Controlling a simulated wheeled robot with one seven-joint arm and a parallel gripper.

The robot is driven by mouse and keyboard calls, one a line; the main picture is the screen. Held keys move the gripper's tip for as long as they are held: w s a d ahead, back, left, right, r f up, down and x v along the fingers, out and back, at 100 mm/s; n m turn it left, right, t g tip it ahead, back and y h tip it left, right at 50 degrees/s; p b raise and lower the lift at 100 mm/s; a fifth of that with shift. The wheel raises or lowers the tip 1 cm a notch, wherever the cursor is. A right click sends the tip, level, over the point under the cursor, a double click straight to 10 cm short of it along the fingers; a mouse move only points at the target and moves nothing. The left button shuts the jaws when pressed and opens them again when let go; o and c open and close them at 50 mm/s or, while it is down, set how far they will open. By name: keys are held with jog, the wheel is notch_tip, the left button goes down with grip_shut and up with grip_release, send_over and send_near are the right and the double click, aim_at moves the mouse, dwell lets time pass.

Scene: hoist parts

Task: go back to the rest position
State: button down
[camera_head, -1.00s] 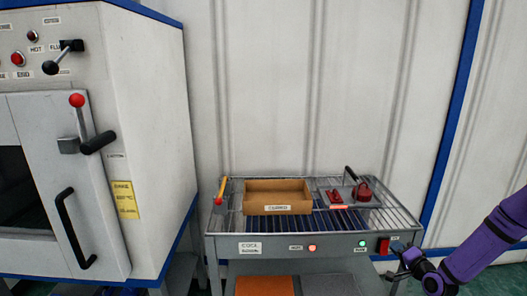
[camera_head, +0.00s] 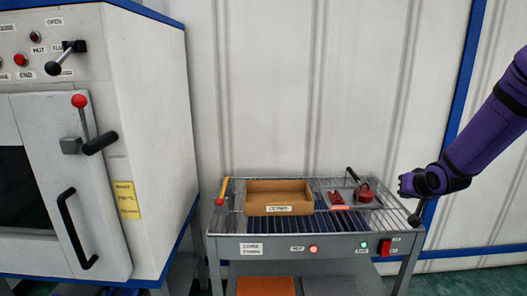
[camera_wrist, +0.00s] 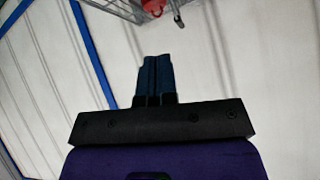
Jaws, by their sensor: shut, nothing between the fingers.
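My gripper (camera_head: 416,219) is at the right of the head view, beside the right end of the cooling rack table (camera_head: 295,248). My purple arm reaches in from the right edge. In the wrist view the two dark blue fingers (camera_wrist: 155,77) are together with nothing between them. The gripper points down near the table's right front corner; whether it touches the table I cannot tell.
A brown tray (camera_head: 279,208) and a red kettle-like part (camera_head: 364,192) are on the wire rack. A red switch (camera_head: 384,248) is on the table front. A white furnace cabinet (camera_head: 150,150) stands at the left. Wall panels are behind; floor shows at lower right.

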jog(key=s+a+r+g+h, duration=0.1)
jog(key=s+a+r, duration=0.2)
jog(key=s+r, duration=0.55)
jog(key=s+a+r+n+g, duration=0.1)
jog(key=s+a+r, duration=0.3)
jog(key=s, duration=0.9)
jog(key=s+a+r+n+g+y, duration=0.1)
jog(key=s+a+r, duration=0.3)
jog(key=s, duration=1)
jog(key=shift+s+a+r+n+g, duration=0.15)
jog(key=shift+a+r+n+g, duration=0.15)
jog(key=shift+r+n+g, duration=0.4)
